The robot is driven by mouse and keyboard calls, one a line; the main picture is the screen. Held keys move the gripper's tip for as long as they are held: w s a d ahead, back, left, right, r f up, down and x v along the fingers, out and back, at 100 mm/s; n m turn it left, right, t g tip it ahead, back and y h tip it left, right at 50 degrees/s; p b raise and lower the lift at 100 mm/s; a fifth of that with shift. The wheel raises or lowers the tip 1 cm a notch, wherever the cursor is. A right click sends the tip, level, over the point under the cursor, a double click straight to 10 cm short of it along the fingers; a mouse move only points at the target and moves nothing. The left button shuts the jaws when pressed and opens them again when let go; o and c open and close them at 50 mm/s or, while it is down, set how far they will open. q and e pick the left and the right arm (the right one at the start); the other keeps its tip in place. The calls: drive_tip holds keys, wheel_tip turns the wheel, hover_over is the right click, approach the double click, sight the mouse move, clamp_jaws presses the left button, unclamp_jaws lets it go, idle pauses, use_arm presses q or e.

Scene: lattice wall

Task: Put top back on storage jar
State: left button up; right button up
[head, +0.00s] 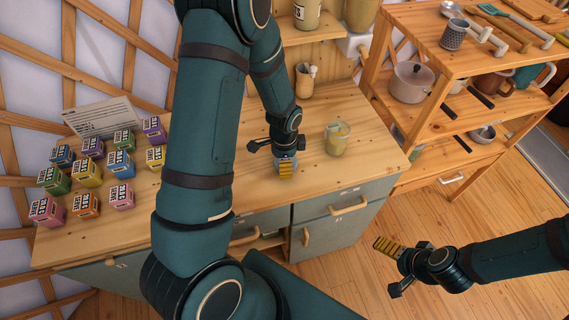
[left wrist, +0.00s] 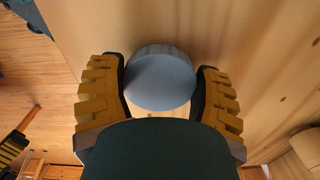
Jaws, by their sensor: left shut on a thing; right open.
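The storage jar (head: 337,140), clear with yellowish contents, stands upright on the wooden counter, right of my left gripper. No top shows on it. My left gripper (head: 284,164) is low over the counter, and its ridged yellow fingers are closed on the round blue-grey top (left wrist: 160,78). The top sits between both fingertips in the left wrist view and is mostly hidden by the gripper in the head view. Whether it touches the counter I cannot tell. My right gripper (head: 391,267) is open and empty, out over the floor in front of the counter.
Several coloured boxes (head: 87,172) and a white card (head: 103,118) stand at the counter's left. A wooden utensil holder (head: 305,80) is at the back. A shelf rack (head: 440,90) with a pot (head: 410,82) and mugs stands right. Bare counter (head: 310,175) surrounds the jar.

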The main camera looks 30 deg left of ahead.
use_arm(q)
wheel_tip(320, 180, up, 9)
drive_tip(key=shift+f, duration=0.15)
use_arm(e)
drive_tip(key=shift+r, duration=0.3)
use_arm(q)
drive_tip(key=shift+f, duration=0.1)
